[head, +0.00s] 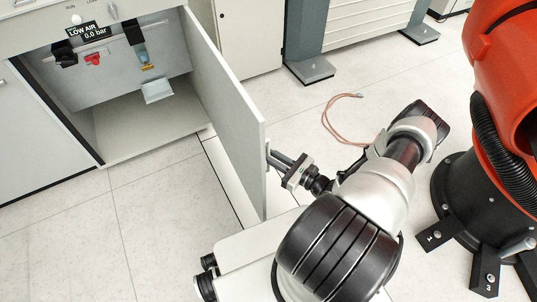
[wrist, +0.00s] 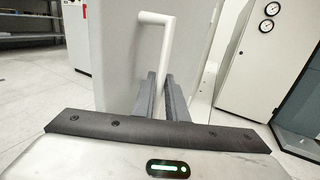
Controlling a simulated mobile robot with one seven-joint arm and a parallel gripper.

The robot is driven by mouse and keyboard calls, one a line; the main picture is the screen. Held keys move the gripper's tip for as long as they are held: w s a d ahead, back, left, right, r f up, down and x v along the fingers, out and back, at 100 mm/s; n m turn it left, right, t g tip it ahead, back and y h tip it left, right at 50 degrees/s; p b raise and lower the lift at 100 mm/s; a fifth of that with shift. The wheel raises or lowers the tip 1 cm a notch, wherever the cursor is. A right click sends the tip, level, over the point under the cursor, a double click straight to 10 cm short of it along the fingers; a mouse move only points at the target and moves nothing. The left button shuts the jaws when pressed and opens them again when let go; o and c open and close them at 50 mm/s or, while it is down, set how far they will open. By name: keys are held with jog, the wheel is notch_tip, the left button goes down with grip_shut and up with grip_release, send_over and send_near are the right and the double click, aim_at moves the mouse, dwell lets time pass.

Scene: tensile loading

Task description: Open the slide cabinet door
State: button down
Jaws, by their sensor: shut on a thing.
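The slide cabinet (head: 130,125) stands at the upper left in the head view. Its door (head: 228,110) is swung wide open, standing out from the right side of the opening. In the wrist view the grey door panel (wrist: 122,55) carries a white bar handle (wrist: 153,18). My gripper (head: 272,156) is at the outer face of the door, near its free edge. In the wrist view its two dark fingers (wrist: 164,78) are shut on the lower part of the handle. The head view hides the handle behind the door edge and fingers.
An orange robot (head: 500,90) stands at the right. A pinkish cable (head: 327,118) lies on the floor. Open floor (head: 150,220) lies before the cabinet.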

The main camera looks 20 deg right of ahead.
jog(key=c, duration=2)
grip_release()
jog(key=shift+c, duration=0.2)
jog(key=shift+s, duration=0.1)
jog(key=p+v, duration=0.1)
jog(key=v, duration=1.6)
jog(key=shift+p, duration=0.3)
jog(key=shift+s, duration=0.1)
